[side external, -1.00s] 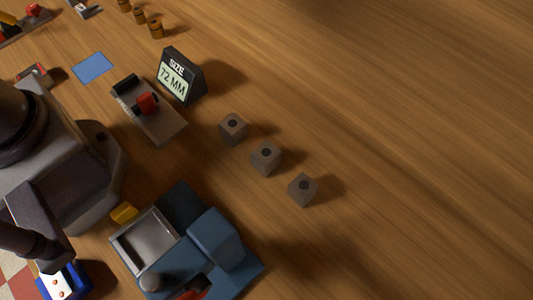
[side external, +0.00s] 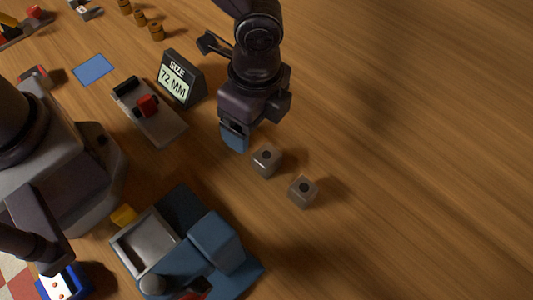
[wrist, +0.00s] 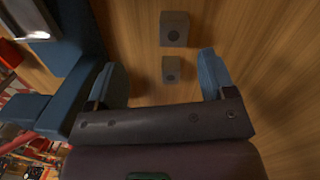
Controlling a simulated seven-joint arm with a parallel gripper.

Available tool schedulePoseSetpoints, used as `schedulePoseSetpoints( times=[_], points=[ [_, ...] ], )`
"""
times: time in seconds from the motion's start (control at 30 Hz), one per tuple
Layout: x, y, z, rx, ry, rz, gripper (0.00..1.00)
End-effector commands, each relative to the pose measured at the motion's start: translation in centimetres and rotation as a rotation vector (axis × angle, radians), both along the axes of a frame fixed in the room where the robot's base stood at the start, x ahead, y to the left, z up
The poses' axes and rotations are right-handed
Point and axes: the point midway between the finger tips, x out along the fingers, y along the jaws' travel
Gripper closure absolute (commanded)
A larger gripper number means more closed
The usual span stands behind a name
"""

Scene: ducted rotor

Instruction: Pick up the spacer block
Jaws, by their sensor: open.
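Two small grey blocks with a dark round spot show in the side view, one (side external: 266,161) just right of my gripper and one (side external: 303,191) farther right and lower. The frames do not show which is the spacer block. My gripper (side external: 235,140) points down close to the nearer block, over the spot where a third block stood; that spot is hidden. In the wrist view, my gripper (wrist: 160,65) has its blue fingers wide apart and empty. A smaller-looking block (wrist: 172,69) appears between them, and a larger-looking one (wrist: 175,28) lies beyond.
A sign (side external: 178,80) reading "SIZE 72 MM" stands left of my gripper, beside a grey fixture (side external: 158,122) with a red part. A blue fixture with a metal tray (side external: 145,240) lies below left. The table to the right is clear.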

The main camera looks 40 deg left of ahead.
Motion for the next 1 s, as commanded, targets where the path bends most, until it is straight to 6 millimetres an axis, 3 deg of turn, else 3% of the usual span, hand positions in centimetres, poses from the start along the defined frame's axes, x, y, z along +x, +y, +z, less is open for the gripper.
schedulePoseSetpoints(
  times=[0.1,0.23,0.6,0.83,1.0],
  points=[
    [1.6,-1.1,0.6,-0.043,-0.048,-0.118,0.23],
    [1.6,-1.1,0.0,-0.046,-0.049,-0.172,0.23],
    [1.5,-1.0,-6.3,-0.045,-0.047,-0.172,0.23],
    [1.5,-1.1,-7.9,-0.045,-0.049,-0.172,0.23],
    [1.4,-1.3,-10.5,-0.043,-0.047,-0.172,0.23]
  ],
)
